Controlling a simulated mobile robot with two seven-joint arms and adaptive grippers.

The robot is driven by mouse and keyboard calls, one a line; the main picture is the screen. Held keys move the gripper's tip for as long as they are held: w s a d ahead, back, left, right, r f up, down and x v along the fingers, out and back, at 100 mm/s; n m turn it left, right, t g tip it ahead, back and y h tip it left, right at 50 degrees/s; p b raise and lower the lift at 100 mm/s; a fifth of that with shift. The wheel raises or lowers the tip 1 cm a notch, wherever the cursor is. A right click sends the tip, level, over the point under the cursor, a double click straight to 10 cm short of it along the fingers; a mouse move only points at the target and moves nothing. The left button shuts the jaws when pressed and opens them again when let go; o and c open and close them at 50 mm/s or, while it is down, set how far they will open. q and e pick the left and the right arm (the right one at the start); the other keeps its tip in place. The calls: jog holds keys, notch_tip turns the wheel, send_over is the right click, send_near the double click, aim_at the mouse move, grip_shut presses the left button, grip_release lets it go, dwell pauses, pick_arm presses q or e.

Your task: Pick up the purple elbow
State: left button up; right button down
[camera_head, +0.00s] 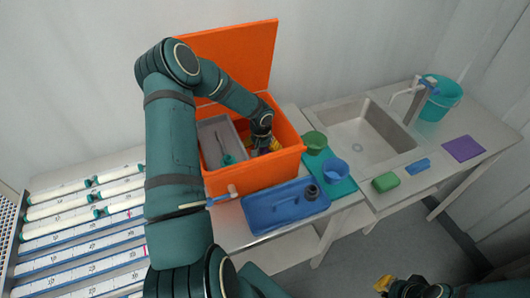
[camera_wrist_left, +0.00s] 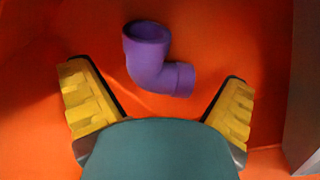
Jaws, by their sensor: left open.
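The purple elbow (camera_wrist_left: 148,65) lies on the orange floor of the orange box (camera_head: 250,177). It is a short bent pipe piece with an open round end toward the upper left. My left gripper (camera_head: 268,147) reaches down into the box. In the left wrist view its two yellow fingers are spread wide with nothing between them. The elbow lies just beyond and between the fingertips, apart from both. In the head view the elbow is hidden by the gripper and the box wall. My right gripper (camera_head: 384,284) is at the bottom edge, away from the box, with its fingers only partly visible.
A grey tray (camera_head: 209,129) with a tool sits in the box's left part, beside my arm. A grey wall (camera_wrist_left: 305,95) is at the right in the wrist view. A blue tray (camera_head: 262,213) stands in front of the box; green and blue cups stand right.

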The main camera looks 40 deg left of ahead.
pick_arm(q)
jog(key=shift+w+f, duration=0.15)
jog(key=shift+f, duration=1)
jog(key=c, duration=1.1)
jog(key=shift+r, duration=0.1)
